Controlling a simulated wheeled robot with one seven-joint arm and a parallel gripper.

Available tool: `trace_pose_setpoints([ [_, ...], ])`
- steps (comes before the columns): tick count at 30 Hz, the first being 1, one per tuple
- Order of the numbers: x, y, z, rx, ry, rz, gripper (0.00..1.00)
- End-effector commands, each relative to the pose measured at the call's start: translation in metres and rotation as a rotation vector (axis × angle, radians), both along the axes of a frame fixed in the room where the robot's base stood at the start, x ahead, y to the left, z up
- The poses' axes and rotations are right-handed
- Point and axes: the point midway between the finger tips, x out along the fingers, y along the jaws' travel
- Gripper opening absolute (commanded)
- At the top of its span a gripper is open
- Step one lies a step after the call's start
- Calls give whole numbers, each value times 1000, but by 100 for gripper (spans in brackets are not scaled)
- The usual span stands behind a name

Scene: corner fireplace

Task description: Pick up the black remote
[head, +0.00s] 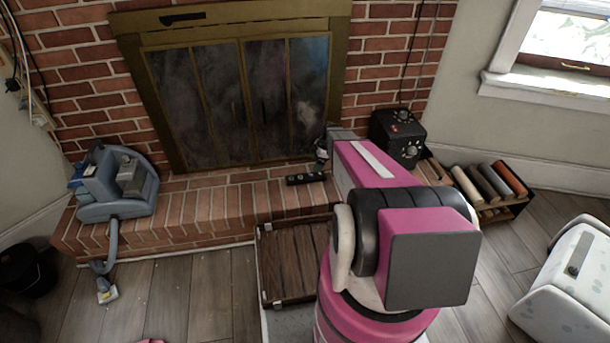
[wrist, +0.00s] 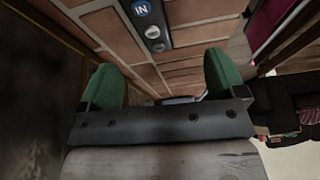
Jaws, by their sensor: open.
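The black remote (head: 305,178) lies on the brick hearth in front of the fireplace doors in the head view. In the wrist view, part of the remote (wrist: 150,24) shows at the top, with a blue round mark and grey buttons; its upper end is cut off by the frame. My gripper (wrist: 163,78) is open, its two green finger pads apart with only bricks showing between them. The remote lies beyond the fingertips in that view, apart from them. In the head view my pink arm hides most of the gripper, just right of the remote.
The fireplace doors (head: 240,100) rise behind the hearth (head: 190,215). A black box with dials (head: 398,135) stands to the right, beside a rack of rolls (head: 490,185). A blue-grey machine (head: 118,185) sits at the hearth's left end. A slatted wooden crate (head: 288,262) lies in front.

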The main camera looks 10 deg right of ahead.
Motion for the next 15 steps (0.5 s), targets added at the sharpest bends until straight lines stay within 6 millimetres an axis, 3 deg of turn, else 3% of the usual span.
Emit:
trace_pose_setpoints([
  [8,6,2,-19,15,-25,56,89],
  [15,7,15,-52,14,-24,54,89],
])
